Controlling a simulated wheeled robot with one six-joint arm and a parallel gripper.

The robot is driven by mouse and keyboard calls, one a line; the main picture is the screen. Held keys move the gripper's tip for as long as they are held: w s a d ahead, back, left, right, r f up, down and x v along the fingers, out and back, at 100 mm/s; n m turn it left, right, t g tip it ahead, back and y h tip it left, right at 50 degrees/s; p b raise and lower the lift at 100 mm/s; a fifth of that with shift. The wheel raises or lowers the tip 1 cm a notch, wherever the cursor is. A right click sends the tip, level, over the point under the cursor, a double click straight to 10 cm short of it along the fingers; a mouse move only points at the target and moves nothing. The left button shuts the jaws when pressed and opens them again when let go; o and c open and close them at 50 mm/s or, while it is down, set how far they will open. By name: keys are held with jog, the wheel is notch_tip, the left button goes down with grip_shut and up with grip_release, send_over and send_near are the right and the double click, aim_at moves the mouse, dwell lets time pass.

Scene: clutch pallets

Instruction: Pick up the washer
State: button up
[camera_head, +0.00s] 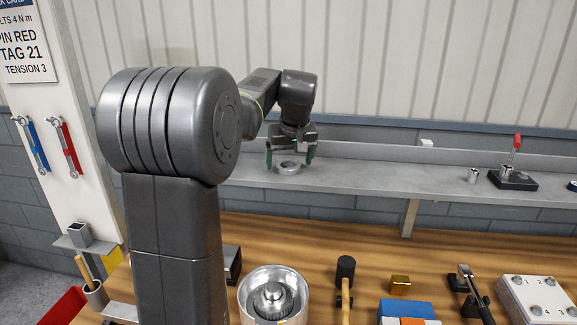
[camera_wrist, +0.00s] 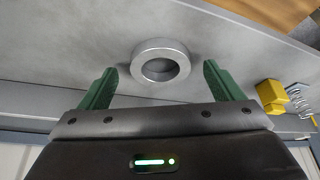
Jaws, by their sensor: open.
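The washer (camera_head: 288,168) is a thick grey metal ring lying flat on the grey shelf (camera_head: 370,178). In the wrist view the washer (camera_wrist: 160,62) is at the upper middle, with its round hole facing the camera. My gripper (camera_head: 291,160) has green fingers and is at the washer on the shelf. In the wrist view my gripper (camera_wrist: 160,82) is open, with one finger to each side of the washer and visible gaps between. The washer appears a little beyond the fingertips there. I cannot tell the exact height of the fingertips above the shelf.
A raised strip runs behind the shelf. A small metal nut (camera_head: 473,175) and a red-handled toggle clamp (camera_head: 514,177) stand to the right. A yellow block (camera_wrist: 271,96) shows in the wrist view. The wooden bench below holds a metal canister (camera_head: 245,305) and a hammer (camera_head: 346,270).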

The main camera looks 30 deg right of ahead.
jog(key=shift+w+f, duration=0.1)
jog(key=shift+f, duration=0.2)
jog(key=shift+r, duration=0.1)
jog(key=c, duration=1.2)
notch_tip(320, 180, up, 10)
jog(key=shift+c, duration=0.2)
